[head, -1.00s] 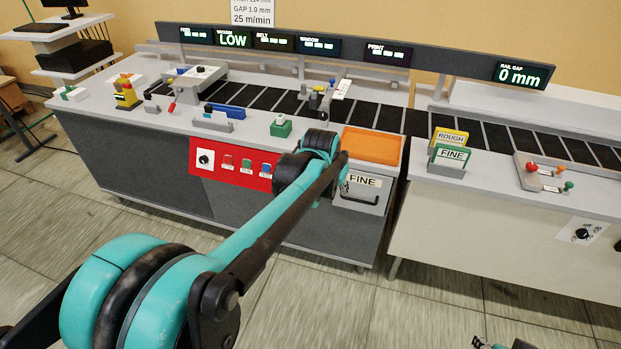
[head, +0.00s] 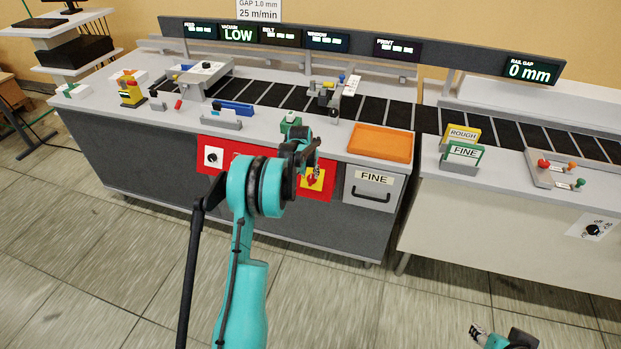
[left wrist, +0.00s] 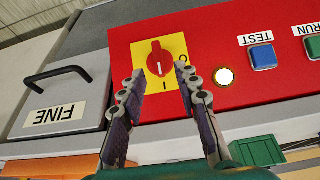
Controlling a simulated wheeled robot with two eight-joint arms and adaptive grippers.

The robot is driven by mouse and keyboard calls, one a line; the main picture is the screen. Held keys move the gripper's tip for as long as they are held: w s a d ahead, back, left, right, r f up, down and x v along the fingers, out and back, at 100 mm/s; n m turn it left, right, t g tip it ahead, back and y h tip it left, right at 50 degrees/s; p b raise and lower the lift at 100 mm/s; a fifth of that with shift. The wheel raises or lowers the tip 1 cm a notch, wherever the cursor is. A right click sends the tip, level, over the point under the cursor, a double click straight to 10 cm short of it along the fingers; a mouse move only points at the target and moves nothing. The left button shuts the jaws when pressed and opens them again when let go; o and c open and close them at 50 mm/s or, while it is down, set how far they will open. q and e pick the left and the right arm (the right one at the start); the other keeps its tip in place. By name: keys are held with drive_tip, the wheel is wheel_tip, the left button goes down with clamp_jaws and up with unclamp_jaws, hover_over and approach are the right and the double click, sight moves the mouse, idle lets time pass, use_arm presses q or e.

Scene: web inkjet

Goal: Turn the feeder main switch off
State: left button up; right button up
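The main switch is a red rotary knob (left wrist: 159,60) on a yellow plate (left wrist: 177,43) set in a red panel (left wrist: 222,42). The left wrist view shows it upside down. The knob's white mark points toward the "I"; the "O" is to its right. In the head view the yellow plate (head: 314,180) is partly hidden by my left gripper (head: 317,172). In the left wrist view my left gripper (left wrist: 162,80) is open, its fingertips on either side of the knob's lower part; contact is unclear. My right gripper (head: 477,332) is at the bottom edge, too small to read.
A lit round lamp (left wrist: 225,77) and a blue TEST button (left wrist: 263,57) sit beside the switch on the panel. A grey FINE drawer (head: 374,188) with a handle is to the right in the head view. An orange tray (head: 381,142) lies above it. The floor in front is clear.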

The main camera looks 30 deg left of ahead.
sight(311, 177)
use_arm(q)
drive_tip(key=b+x, duration=0.1)
drive_tip(key=x, duration=0.2)
drive_tip(key=shift+f, duration=0.15)
clamp_jaws()
